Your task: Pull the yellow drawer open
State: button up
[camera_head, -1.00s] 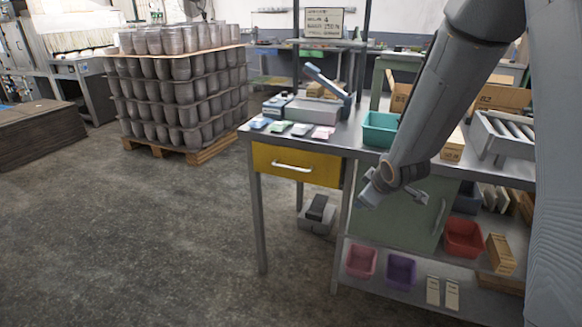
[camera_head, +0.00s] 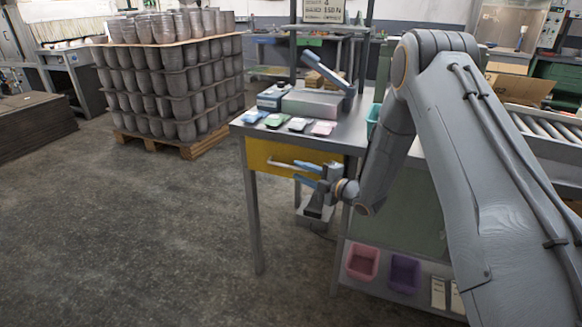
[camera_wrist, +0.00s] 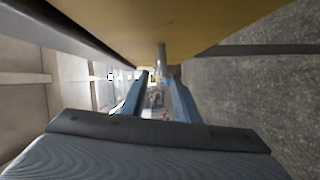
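The yellow drawer (camera_head: 259,153) sits at the left end of the workbench, just under its top, and looks shut. Its pale bar handle (camera_head: 279,164) runs across the front. My gripper (camera_head: 297,173) is at the right part of the handle, with its two blue fingers apart, one above the other. In the wrist view the yellow drawer (camera_wrist: 150,25) fills the top. The handle (camera_wrist: 161,52) shows end-on near the gap between the fingertips of my gripper (camera_wrist: 160,75). I cannot tell whether the fingers touch it. My wrist hides the drawer's right part.
The workbench top (camera_head: 345,132) carries several small coloured packets and a grey device (camera_head: 312,103). A pink bin (camera_head: 362,262) and a purple bin (camera_head: 404,272) stand on the lower shelf. A pallet of grey pots (camera_head: 175,80) stands at the back left. The floor before the drawer is clear.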

aim_at(294, 168)
jog(key=shift+x, duration=2.55)
grip_shut()
